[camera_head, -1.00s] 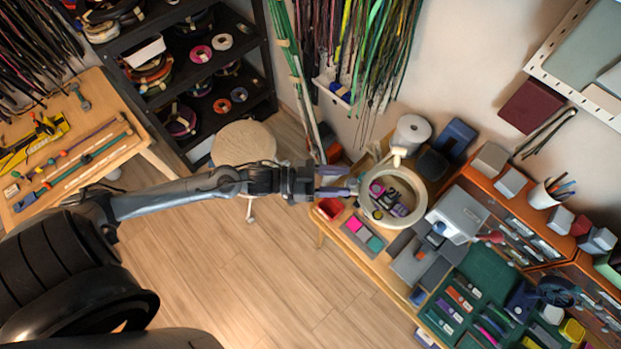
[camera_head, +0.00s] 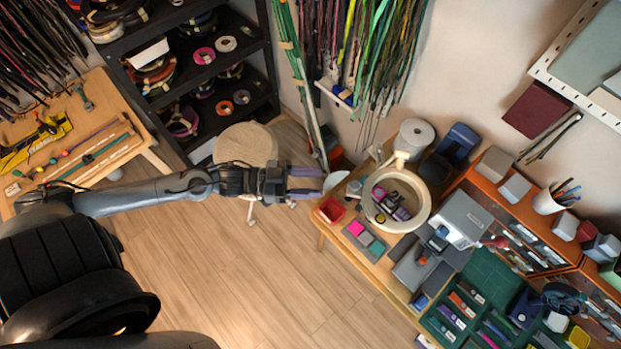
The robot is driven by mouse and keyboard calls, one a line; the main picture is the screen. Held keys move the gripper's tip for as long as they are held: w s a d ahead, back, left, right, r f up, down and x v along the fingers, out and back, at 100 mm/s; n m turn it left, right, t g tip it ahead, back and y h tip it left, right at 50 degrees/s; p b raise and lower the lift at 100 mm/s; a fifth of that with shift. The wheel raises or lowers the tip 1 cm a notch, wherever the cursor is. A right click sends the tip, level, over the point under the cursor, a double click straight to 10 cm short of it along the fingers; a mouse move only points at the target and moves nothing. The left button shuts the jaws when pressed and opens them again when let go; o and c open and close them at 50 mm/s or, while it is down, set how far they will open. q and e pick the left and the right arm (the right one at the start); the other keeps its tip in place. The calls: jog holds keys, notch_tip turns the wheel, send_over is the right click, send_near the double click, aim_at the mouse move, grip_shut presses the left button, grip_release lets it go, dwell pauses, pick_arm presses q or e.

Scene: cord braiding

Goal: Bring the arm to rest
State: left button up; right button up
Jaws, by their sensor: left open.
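My left arm reaches in from the left, and its left gripper (camera_head: 306,182) is open, with its two purple-grey fingers apart and nothing between them. It hangs over the wooden floor just left of the workbench (camera_head: 366,262). The white ring-shaped magnifier lamp (camera_head: 424,205) on the bench is to the right of the fingertips, with a clear gap between. Small purple and dark items (camera_head: 391,205) show through the ring. My right gripper is not in view.
A round beige stool (camera_head: 245,143) stands behind the gripper. A red tray (camera_head: 331,210) sits at the bench's near corner. A dark shelf (camera_head: 190,75) with spools is at the upper left, and hanging cords (camera_head: 375,50) are at the top. The floor below is free.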

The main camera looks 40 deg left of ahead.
pick_arm(q)
jog(key=w+d+r+n+t+y+p, duration=0.1)
jog(key=d+r+n+t+y+p, duration=0.4)
jog(key=r+n, duration=0.3)
jog(key=s+a+f+g+y+p, duration=0.2)
jog(key=s+f+g+y, duration=0.6)
jog(key=s+g, duration=0.4)
jog(key=shift+s+m+g+p, duration=0.3)
jog(key=shift+g+p, duration=0.15)
jog(key=shift+g, duration=0.35)
